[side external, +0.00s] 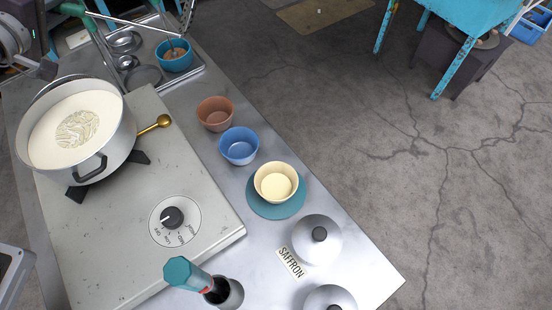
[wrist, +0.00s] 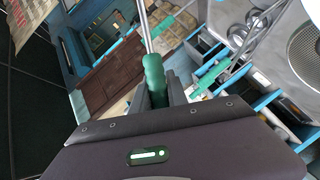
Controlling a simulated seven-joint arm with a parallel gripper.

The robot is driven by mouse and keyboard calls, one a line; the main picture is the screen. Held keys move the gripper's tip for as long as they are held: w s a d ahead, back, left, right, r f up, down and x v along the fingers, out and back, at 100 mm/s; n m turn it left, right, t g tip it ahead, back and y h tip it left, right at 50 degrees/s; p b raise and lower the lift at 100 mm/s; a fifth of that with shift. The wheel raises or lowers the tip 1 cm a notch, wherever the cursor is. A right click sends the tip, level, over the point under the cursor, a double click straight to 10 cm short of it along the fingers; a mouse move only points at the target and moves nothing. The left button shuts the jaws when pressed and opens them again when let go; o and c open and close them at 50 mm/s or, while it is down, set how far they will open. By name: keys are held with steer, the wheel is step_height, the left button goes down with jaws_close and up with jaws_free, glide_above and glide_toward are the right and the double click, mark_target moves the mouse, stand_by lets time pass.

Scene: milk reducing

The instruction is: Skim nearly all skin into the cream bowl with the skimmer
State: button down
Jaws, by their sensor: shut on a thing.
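My gripper (wrist: 157,95) is shut on the green handle of the skimmer (wrist: 153,72) in the wrist view. Its thin steel shaft runs up out of that view, and I cannot see its head there. In the side view a green handle (side external: 72,9) shows at the upper left, above the pot, beside my wrist. The white pot (side external: 118,140) holds pale milk, with a wrinkled patch of skin (side external: 77,129) near the middle of its surface. The cream bowl (side external: 264,190) stands on a teal coaster (side external: 276,211) and has pale cream inside.
A brown bowl (side external: 214,114) and a blue bowl (side external: 238,147) stand in line with the cream bowl. Domed lids (side external: 312,247) and a teal-topped bottle (side external: 188,274) stand at the front. A teal bowl (side external: 172,66) is behind.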

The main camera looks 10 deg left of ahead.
steer(key=shift+d, duration=0.15)
stand_by(0.3)
steer(key=s+d+r+m+g+h, duration=0.2)
steer(key=d+m+h, duration=0.3)
steer(key=d, duration=0.8)
steer(key=s+d+r+m+g+h, duration=0.1)
steer(key=s+d+m+g+h, duration=0.15)
steer(key=d+m, duration=0.75)
steer(key=s+d+r+m+g+h, duration=0.2)
steer(key=s+d+r+m, duration=0.1)
steer(key=d, duration=0.6)
steer(key=s+d+r+m+g+h, duration=0.1)
steer(key=s+d+r+m, duration=0.3)
steer(key=s+d, duration=0.4)
steer(key=shift+d+r+m+g+h, duration=0.2)
steer(key=shift+d+m+g+h, duration=0.15)
steer(key=shift+d+m, duration=0.45)
